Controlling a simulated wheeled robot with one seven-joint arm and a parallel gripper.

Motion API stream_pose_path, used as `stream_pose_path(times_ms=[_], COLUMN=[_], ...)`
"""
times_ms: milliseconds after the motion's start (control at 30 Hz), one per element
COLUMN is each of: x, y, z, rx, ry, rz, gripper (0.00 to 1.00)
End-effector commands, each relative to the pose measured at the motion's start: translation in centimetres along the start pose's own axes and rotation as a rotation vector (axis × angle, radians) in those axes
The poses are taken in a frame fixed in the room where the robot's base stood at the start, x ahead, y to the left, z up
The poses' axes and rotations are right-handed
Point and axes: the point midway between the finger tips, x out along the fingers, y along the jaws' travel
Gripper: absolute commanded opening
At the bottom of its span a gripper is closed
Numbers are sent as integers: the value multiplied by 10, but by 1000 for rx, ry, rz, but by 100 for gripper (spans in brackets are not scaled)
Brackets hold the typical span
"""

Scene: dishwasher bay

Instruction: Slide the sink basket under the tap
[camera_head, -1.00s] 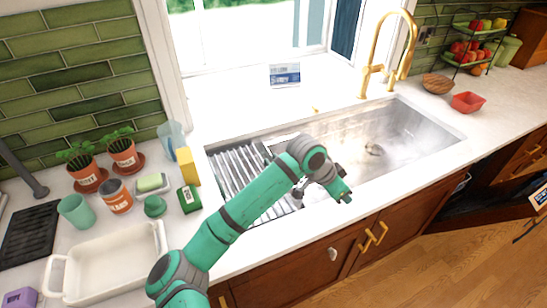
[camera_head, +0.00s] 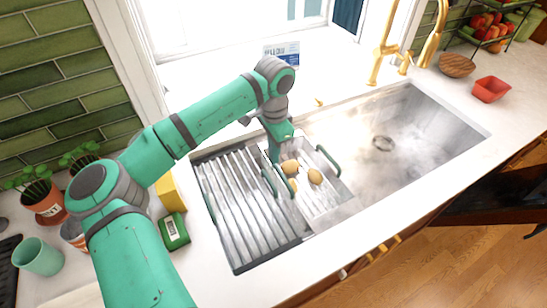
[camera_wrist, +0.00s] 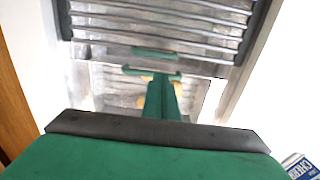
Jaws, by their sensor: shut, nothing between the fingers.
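The sink basket (camera_head: 318,197) is a pale metal basket with green handles (camera_head: 329,160). It sits in the left part of the sink, right beside the ribbed drying rack, and holds several round tan items (camera_head: 315,177). My gripper (camera_head: 274,158) is shut and empty, pointing down at the basket's back left corner near its left handle. In the wrist view my gripper (camera_wrist: 161,80) overlaps the basket (camera_wrist: 115,85) and a green handle; contact cannot be told. The gold tap (camera_head: 383,45) stands behind the sink, to the right of the basket.
The ribbed drying rack (camera_head: 245,205) covers the sink's left end. The sink floor (camera_head: 400,145) to the basket's right is clear around the drain. A sponge box (camera_head: 173,231) stands left of the rack. A red bowl (camera_head: 491,89) is on the right counter.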

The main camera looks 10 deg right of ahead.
Motion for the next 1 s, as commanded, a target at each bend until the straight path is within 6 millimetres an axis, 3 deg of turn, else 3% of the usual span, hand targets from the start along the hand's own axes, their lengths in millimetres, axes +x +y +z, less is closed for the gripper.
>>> stream_pose_path(times_ms=[533,700,1000], x=[82,92,94], y=[0,0,0], z=[1,0,-1], rx=[-1,-1,1], ry=[0,1,2], rz=[1,0,0], gripper=[0,0,0])
